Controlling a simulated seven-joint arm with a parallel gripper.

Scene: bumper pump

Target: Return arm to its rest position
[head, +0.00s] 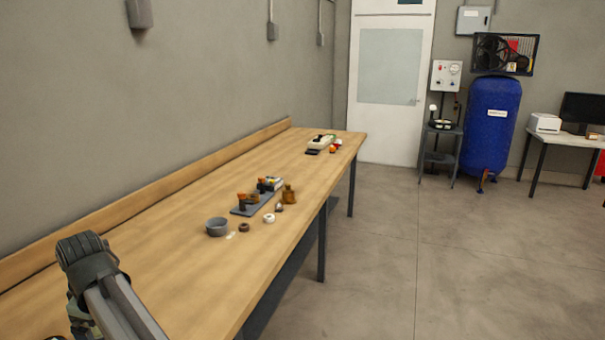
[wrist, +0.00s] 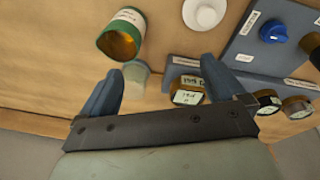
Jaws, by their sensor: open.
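My gripper (wrist: 158,72) shows in the wrist view with its two blue fingers spread apart and nothing held between them. A wooden surface with several small items lies beyond the fingers. In the head view a grey part of my arm (head: 105,290) is at the lower left, over the near end of the long wooden workbench (head: 150,240). I cannot make out the fingers there.
The wrist view shows a green can (wrist: 122,35), a white round piece (wrist: 205,12), a labelled jar (wrist: 188,90) and a grey-blue panel with a blue knob (wrist: 273,31). In the head view a grey bowl (head: 217,227) and small parts stand mid-bench.

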